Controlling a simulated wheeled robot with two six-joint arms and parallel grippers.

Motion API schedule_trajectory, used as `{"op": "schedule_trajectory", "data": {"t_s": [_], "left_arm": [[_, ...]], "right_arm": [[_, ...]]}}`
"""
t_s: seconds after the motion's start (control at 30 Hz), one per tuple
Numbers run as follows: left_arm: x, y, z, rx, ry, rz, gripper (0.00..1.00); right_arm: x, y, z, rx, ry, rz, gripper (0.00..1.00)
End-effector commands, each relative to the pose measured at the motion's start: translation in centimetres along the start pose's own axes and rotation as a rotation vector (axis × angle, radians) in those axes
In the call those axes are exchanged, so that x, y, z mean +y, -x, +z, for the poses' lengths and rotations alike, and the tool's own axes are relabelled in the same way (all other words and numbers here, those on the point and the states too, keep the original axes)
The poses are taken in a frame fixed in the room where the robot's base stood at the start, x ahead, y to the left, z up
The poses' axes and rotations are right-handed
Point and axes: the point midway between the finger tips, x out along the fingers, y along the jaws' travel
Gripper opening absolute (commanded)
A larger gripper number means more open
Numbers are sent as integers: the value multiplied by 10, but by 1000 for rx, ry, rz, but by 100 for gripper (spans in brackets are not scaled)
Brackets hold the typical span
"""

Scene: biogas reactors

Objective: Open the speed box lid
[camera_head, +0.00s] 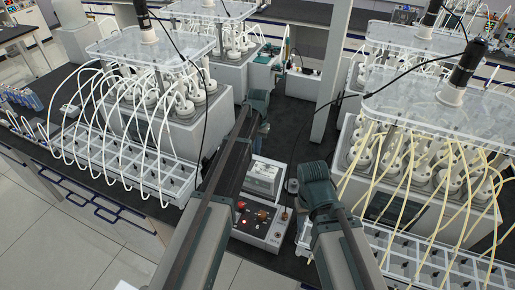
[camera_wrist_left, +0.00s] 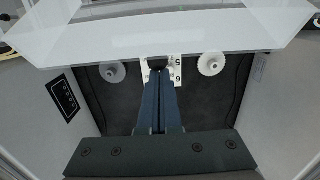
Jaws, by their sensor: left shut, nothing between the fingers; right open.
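In the left wrist view a wide, clear, whitish lid-like panel (camera_wrist_left: 160,35) crosses the top of the picture. I cannot tell for sure that it is the speed box lid. My left gripper (camera_wrist_left: 159,72) has its two dark blue fingers shut together and empty. Its tips appear at a small white plate marked 5 and 6 (camera_wrist_left: 176,72), just below the panel's edge; I cannot tell whether they touch. In the head view a grey control box (camera_head: 262,222) with a red light stands between my arms. The left fingers are not distinguishable there, and my right fingers do not show.
In the head view, a reactor with white tubes (camera_head: 170,110) stands to the left and one with yellowish tubes (camera_head: 425,170) to the right. In the left wrist view, white toothed discs (camera_wrist_left: 211,64) flank the plate, and a dark panel (camera_wrist_left: 62,97) is at left.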

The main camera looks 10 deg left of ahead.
Motion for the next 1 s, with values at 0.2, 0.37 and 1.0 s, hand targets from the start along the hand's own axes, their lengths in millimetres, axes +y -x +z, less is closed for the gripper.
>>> {"op": "schedule_trajectory", "data": {"t_s": [0.2, 0.37, 1.0], "left_arm": [[0, -1, -1, -1, 0, 0, 0], [0, -6, -10, -1, 0, 0, 0], [-1, 49, -35, 0, 1, 0, 0]], "right_arm": [[0, -1, 0, 0, 0, 0, 50], [-1, -6, 0, 0, 1, 0, 50], [4, 48, 3, -1, 1, 0, 50]]}}
